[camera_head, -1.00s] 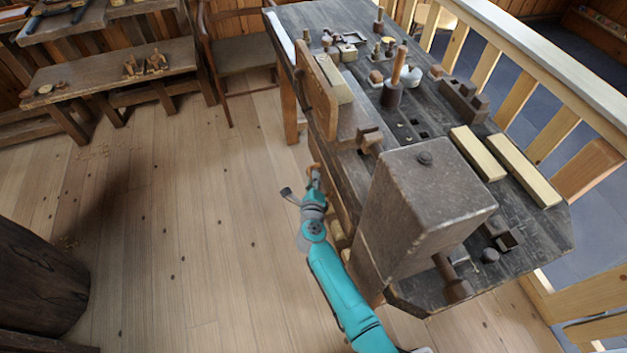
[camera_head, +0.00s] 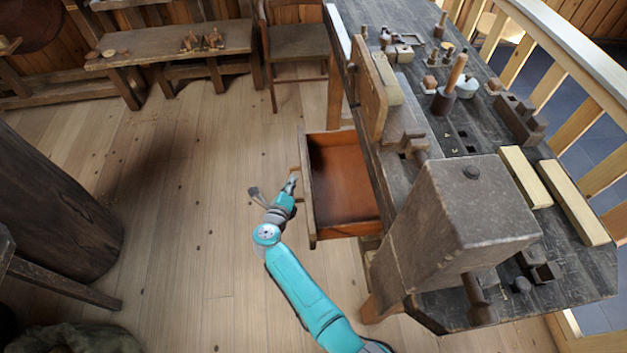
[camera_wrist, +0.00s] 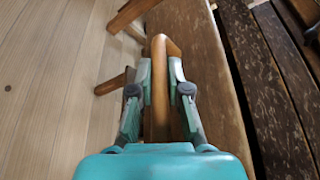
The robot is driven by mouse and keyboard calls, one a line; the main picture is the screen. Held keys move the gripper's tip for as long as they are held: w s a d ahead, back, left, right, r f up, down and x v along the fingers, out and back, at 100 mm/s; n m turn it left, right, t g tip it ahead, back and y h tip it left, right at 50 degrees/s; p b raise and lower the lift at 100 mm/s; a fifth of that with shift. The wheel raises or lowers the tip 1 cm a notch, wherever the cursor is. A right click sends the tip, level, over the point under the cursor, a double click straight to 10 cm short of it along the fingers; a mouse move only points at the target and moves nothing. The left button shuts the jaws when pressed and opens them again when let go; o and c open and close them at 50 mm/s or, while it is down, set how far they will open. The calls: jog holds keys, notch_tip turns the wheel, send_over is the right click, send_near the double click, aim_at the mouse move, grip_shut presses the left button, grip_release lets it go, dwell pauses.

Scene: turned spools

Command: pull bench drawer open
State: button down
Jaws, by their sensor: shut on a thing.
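The bench drawer (camera_head: 343,178) stands pulled out from the left side of the workbench (camera_head: 470,140), and its reddish-brown inside shows empty in the head view. My gripper (camera_head: 293,178) is at the drawer's front, on its left side. In the wrist view my gripper (camera_wrist: 160,85) has its two fingers on either side of a wooden handle (camera_wrist: 160,60) and is shut on it. The drawer front (camera_wrist: 205,50) runs just right of the fingers. The fingertips are small and partly hidden in the head view.
The bench top carries a large wooden vise block (camera_head: 465,205), pale wood strips (camera_head: 575,200) and several small tools. A dark log (camera_head: 50,200) stands at the left. A chair (camera_head: 296,42) and a low bench (camera_head: 170,50) are at the back. The floor left of the drawer is clear.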

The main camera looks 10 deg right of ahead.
jog(key=shift+a, duration=2)
jog(key=c, duration=1.1)
grip_release()
jog(key=shift+c, duration=0.2)
jog(key=v, duration=1.2)
jog(key=shift+s, duration=0.1)
